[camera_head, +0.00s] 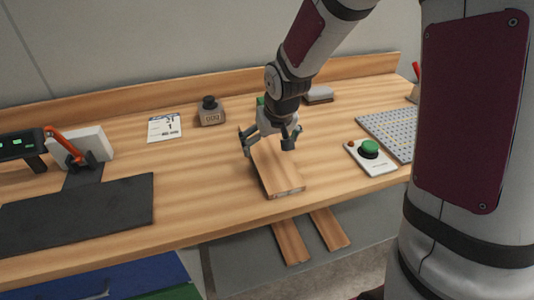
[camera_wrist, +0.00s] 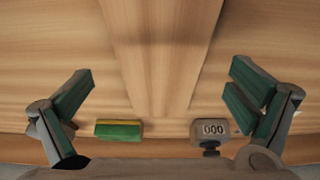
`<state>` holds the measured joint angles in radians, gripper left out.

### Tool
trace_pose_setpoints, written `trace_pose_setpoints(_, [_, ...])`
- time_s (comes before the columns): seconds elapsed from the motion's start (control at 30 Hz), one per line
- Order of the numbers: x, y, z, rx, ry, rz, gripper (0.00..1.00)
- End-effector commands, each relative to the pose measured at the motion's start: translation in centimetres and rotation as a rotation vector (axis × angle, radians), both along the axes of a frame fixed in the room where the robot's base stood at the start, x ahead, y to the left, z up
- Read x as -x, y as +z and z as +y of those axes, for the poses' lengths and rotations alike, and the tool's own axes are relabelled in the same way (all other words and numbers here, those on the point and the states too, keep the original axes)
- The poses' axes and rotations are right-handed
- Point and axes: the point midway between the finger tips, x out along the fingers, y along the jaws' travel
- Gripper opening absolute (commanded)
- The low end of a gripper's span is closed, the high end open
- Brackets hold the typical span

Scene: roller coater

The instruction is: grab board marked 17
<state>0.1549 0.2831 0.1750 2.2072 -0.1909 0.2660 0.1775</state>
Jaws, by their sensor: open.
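A wooden board (camera_head: 277,177) lies on the workbench below my gripper, one end towards the front edge. A small mark shows on its near end, but I cannot read a number. My gripper (camera_head: 268,148) is open above the board's far part, fingers on either side of it. In the wrist view the board (camera_wrist: 160,45) runs between the two spread green-padded fingers, apart from both. Two more boards, a left one (camera_head: 291,243) and a right one (camera_head: 329,229), stick out below the bench's front edge; no number is legible on them.
A counter reading 000 (camera_head: 211,112) and a green-yellow block (camera_wrist: 119,131) stand behind the board. A green button box (camera_head: 369,155) and perforated plate (camera_head: 398,137) are on the right. A dark mat (camera_head: 80,213) and a red-levered device (camera_head: 65,147) are on the left.

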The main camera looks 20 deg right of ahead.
Motion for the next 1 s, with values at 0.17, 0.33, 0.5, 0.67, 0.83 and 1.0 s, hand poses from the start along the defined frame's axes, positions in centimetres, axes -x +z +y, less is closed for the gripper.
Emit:
trace_pose_setpoints(0.17, [-0.7,-2.4,0.1,0.000,0.001,0.002,1.00])
trace_pose_setpoints(0.33, [-0.9,-2.9,0.1,0.000,-0.001,0.001,1.00])
trace_pose_setpoints(0.5, [-0.9,-2.8,0.1,0.000,-0.001,0.000,0.98])
trace_pose_setpoints(0.67, [-0.9,-2.8,0.1,0.000,-0.001,0.000,0.61])
trace_pose_setpoints(0.83, [-1.0,-2.8,0.1,0.000,-0.001,-0.001,0.38])
trace_pose_setpoints(1.0, [-1.0,-2.7,0.1,0.000,-0.001,-0.001,0.38])
